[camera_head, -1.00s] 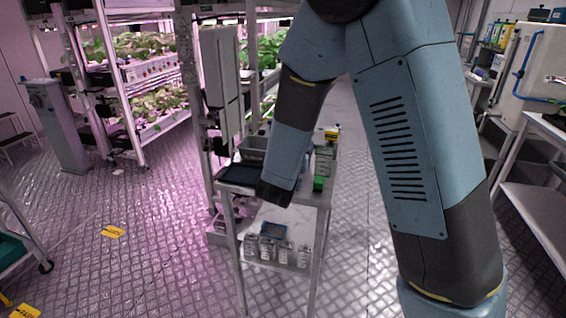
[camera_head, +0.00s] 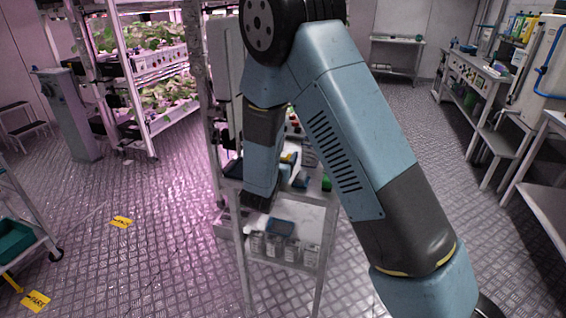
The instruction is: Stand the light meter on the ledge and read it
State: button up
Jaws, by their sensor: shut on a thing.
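The dark end of my arm, with my gripper (camera_head: 258,199), hangs low over the left part of a grey cart (camera_head: 318,215) in the middle. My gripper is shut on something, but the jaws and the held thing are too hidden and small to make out. I cannot pick out the light meter for certain. I cannot tell which surface is the ledge. My forearm hides part of the cart top.
The cart's lower shelf holds several pale containers (camera_head: 285,248) and a blue tray (camera_head: 280,227). Lit plant racks (camera_head: 150,60) stand at the back left. A trolley with a green bin (camera_head: 14,238) is at the left edge. Benches (camera_head: 480,85) line the right.

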jog(key=shift+s+d+f, duration=0.1)
jog(key=shift+d+f, duration=0.05)
jog(key=shift+f, duration=0.95)
jog(key=o, duration=1.1)
jog(key=shift+f, duration=0.1)
jog(key=shift+o, duration=0.2)
